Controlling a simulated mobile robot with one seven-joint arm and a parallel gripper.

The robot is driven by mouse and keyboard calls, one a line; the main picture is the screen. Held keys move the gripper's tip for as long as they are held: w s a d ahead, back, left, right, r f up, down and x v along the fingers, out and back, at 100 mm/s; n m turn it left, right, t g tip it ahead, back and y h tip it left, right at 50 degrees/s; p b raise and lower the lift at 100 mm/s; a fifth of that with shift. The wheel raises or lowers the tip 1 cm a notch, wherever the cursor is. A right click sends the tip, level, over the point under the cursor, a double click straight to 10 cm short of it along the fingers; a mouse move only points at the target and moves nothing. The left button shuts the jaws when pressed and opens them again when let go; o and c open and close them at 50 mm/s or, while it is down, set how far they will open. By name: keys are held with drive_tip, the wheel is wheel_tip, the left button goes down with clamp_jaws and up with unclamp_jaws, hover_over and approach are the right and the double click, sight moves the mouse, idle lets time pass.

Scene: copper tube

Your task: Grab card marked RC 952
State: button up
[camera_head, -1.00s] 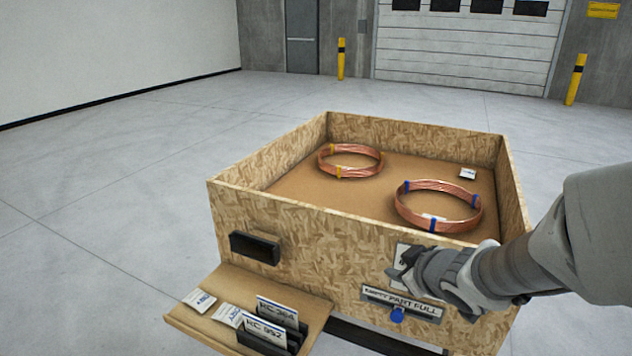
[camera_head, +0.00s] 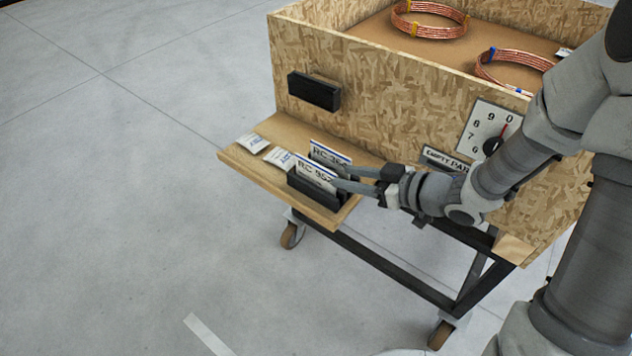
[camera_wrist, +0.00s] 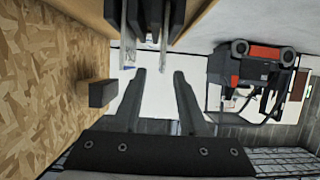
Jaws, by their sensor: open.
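The card marked RC 952 (camera_head: 313,172) is white with dark lettering and stands upright in a black holder (camera_head: 313,192) on the small wooden shelf. Behind it, nearer the crate, stands a similar card (camera_head: 328,152), its marking partly hidden. My gripper (camera_head: 340,178) is at the right end of the cards, its fingers open and pointing left. The near finger overlaps the right end of RC 952 in the head view; contact cannot be told. In the wrist view, two cards show edge-on at the top. The right one (camera_wrist: 164,42) lines up with the gap between my fingers (camera_wrist: 159,74).
The shelf (camera_head: 240,160) holds flat labels (camera_head: 252,143) at its left. The wheeled wooden crate (camera_head: 400,110) rises behind, with a black block (camera_head: 314,90), a dial plate (camera_head: 490,128) and copper coils (camera_head: 430,20). The floor in front is clear.

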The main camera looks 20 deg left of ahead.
sight(334, 174)
drive_tip(key=x, duration=0.4)
drive_tip(key=shift+a+f+b, duration=0.1)
drive_tip(key=shift+a+b, duration=0.05)
drive_tip(key=shift+b, duration=0.25)
drive_tip(key=b+x, duration=0.2)
drive_tip(key=x, duration=0.3)
drive_tip(key=shift+a, duration=0.1)
clamp_jaws()
